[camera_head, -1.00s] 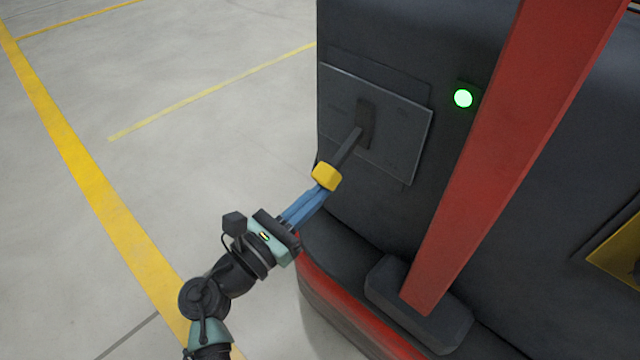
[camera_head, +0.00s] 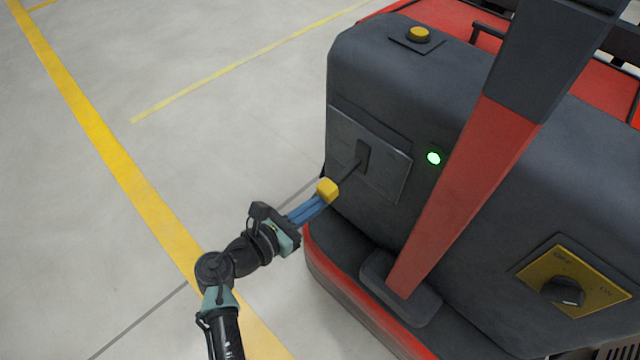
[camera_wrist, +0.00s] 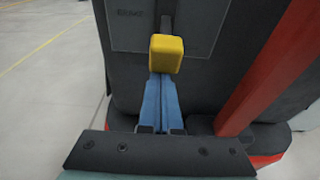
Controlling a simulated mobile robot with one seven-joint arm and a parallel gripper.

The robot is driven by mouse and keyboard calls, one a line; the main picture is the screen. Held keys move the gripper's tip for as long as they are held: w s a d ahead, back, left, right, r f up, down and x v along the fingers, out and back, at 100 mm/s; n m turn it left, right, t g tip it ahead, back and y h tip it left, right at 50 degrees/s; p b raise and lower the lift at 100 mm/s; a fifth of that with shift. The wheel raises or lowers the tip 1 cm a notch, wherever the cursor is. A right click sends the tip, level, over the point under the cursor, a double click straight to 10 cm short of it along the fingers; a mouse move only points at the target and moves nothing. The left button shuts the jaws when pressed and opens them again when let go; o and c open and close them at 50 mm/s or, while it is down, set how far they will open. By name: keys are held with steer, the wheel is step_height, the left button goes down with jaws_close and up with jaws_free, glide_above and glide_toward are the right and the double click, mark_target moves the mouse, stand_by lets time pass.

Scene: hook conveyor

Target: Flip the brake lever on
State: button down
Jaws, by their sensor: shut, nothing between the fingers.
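The brake lever is a dark bar with a yellow block knob (camera_head: 327,189). It sticks out of a slot in a grey plate (camera_head: 385,172) on the dark machine body. My gripper (camera_head: 318,202) has blue fingers, shut with nothing between them. The fingertips are right at the knob's near underside in the head view; I cannot tell for sure whether they touch it. In the wrist view the knob (camera_wrist: 167,53) sits just beyond the tips of the closed fingers (camera_wrist: 160,85) and hides part of the lever bar behind it.
A green light (camera_head: 433,158) glows right of the plate. A red slanted post (camera_head: 465,180) rises from the machine's base further right. A yellow OFF/ON panel with a black knob (camera_head: 563,291) is at lower right, and a yellow button (camera_head: 419,34) is on top. The floor at left is clear.

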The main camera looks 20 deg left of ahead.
mark_target(320, 193)
steer(key=shift+s+a+r+g+y+p, duration=0.15)
steer(key=shift+r+g+p, duration=0.35)
steer(key=shift+p, duration=0.95)
steer(key=shift+d+r+g+y+p, duration=0.15)
steer(key=shift+r+p, duration=0.6)
steer(key=shift+p, duration=0.65)
steer(key=shift+s+a+r+g+y+p, duration=0.1)
steer(key=shift+r+g+p, duration=0.4)
steer(key=shift+p, duration=0.95)
step_height(320, 193, up, 3)
steer(key=g+p, duration=0.2)
steer(key=p, duration=0.6)
steer(key=shift+f+y, duration=0.15)
steer(key=shift+y, duration=0.25)
steer(key=r+g+p, duration=0.1)
steer(key=p, duration=0.3)
steer(key=r+g+p, duration=0.1)
steer(key=r+p, duration=0.1)
steer(key=p, duration=0.3)
steer(key=shift+w+g+y, duration=0.25)
steer(key=shift+w+y, duration=0.15)
